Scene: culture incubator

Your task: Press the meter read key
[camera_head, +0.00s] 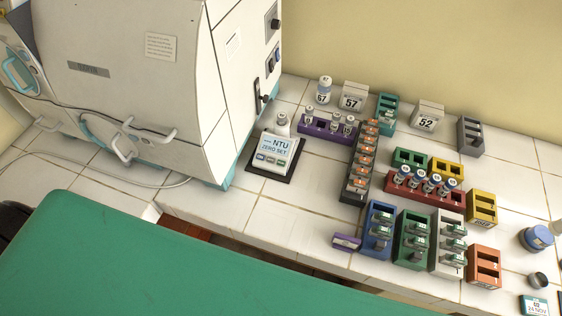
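The meter (275,149) is a small white box with a sloped face, standing on a dark mat (272,172) on the tiled bench beside the incubator. Its face reads "NTU" and "ZERO SET". A row of small dark and blue-green keys (269,160) runs along its lower front edge; their labels are too small to read, so I cannot tell which is the read key. A white rounded part (282,122) rises at the meter's back. Neither of my grippers shows in the head view, and nothing covers the meter.
A large white incubator (150,90) stands left of the meter. Right of it are a purple rack (318,130) and a dark rack (353,190) with orange-marked items. Several coloured racks stand further right. Bare tiles (265,215) lie before the meter; a green surface (150,260) fills the foreground.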

